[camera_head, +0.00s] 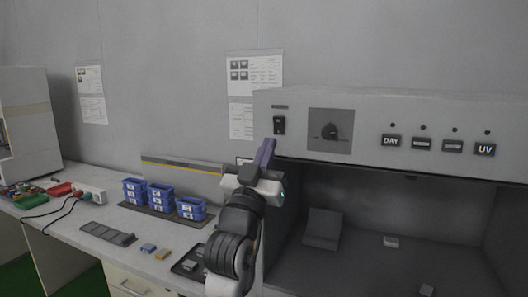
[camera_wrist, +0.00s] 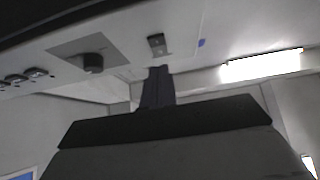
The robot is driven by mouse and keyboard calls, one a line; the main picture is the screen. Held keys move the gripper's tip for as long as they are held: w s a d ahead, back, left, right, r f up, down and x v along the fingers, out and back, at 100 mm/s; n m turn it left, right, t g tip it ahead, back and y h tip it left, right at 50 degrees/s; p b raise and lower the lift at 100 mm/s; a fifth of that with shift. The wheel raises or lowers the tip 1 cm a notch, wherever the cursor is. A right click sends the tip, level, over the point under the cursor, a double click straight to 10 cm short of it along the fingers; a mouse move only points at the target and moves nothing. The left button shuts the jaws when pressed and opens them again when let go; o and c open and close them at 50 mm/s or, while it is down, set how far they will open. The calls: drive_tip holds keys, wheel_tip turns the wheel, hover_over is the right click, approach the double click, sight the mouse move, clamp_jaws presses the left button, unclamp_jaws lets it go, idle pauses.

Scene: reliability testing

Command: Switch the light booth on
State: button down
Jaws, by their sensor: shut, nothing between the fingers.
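The light booth (camera_head: 390,105) is a grey cabinet with a control panel along its top front, at the right in the head view. Its black rocker switch (camera_head: 279,125) is at the panel's left end, and it also shows in the wrist view (camera_wrist: 157,43). My gripper (camera_head: 266,150) is shut and empty, its fingers pointing up just below and left of the switch in the head view. In the wrist view the fingertips (camera_wrist: 160,70) appear just below the switch, with a small gap in the picture. Contact is not visible. The booth interior looks dark.
A round knob (camera_head: 331,132) and several labelled buttons (camera_head: 391,140) sit right of the switch. Blue bins (camera_head: 160,197) and small parts stand on the bench (camera_head: 75,245) to the left. Inside the booth are a tilted grey block (camera_head: 322,228) and a small box (camera_head: 391,241).

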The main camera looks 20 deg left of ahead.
drive_tip(key=s+f+b, duration=0.3)
drive_tip(key=s+f, duration=0.3)
drive_tip(key=f, duration=0.1)
drive_tip(key=shift+f+b, duration=0.3)
drive_tip(key=shift+f, duration=0.1)
drive_tip(key=shift+a, duration=0.2)
